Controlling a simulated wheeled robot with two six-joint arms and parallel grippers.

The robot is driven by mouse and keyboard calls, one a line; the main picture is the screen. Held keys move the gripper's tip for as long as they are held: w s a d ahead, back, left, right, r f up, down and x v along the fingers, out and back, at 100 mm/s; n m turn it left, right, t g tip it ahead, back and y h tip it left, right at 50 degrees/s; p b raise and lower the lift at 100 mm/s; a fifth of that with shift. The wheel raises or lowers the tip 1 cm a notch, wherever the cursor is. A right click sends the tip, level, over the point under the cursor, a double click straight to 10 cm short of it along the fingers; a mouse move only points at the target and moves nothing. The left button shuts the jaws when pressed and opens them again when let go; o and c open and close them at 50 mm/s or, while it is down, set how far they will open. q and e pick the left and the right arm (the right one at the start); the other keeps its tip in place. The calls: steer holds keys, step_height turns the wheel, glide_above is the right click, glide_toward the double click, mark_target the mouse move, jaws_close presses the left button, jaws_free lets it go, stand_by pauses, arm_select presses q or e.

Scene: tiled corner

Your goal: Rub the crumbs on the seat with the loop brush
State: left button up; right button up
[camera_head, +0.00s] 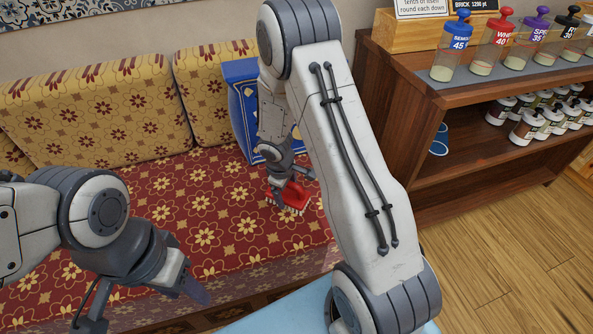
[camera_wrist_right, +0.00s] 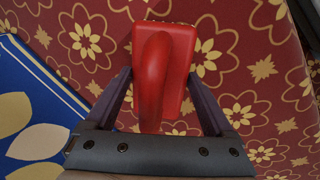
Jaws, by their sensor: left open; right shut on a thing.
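The red loop brush (camera_head: 293,197) is at the seat (camera_head: 222,215), its pale bristles showing along its lower edge in the head view. My right gripper (camera_head: 290,179) is shut on it. In the right wrist view the brush (camera_wrist_right: 180,50) sits between the two fingers of the right gripper (camera_wrist_right: 160,85), its loop handle toward me. Whether the bristles touch the cloth I cannot tell. My left gripper (camera_head: 146,307) is open and empty over the front left of the seat. No crumbs can be told apart from the flowered red cloth.
A wooden shelf (camera_head: 470,187) with jars stands on the right. The seat's middle is clear.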

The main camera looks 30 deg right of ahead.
mark_target(290, 183)
steer(key=shift+d, duration=0.45)
step_height(290, 183, up, 3)
steer(key=shift+f+p, duration=0.2)
steer(key=shift+p, duration=0.75)
steer(key=shift+s+r+p, duration=0.15)
steer(key=shift+r+p, duration=0.2)
step_height(290, 183, up, 5)
steer(key=p, duration=0.4)
steer(key=shift+f, duration=0.1)
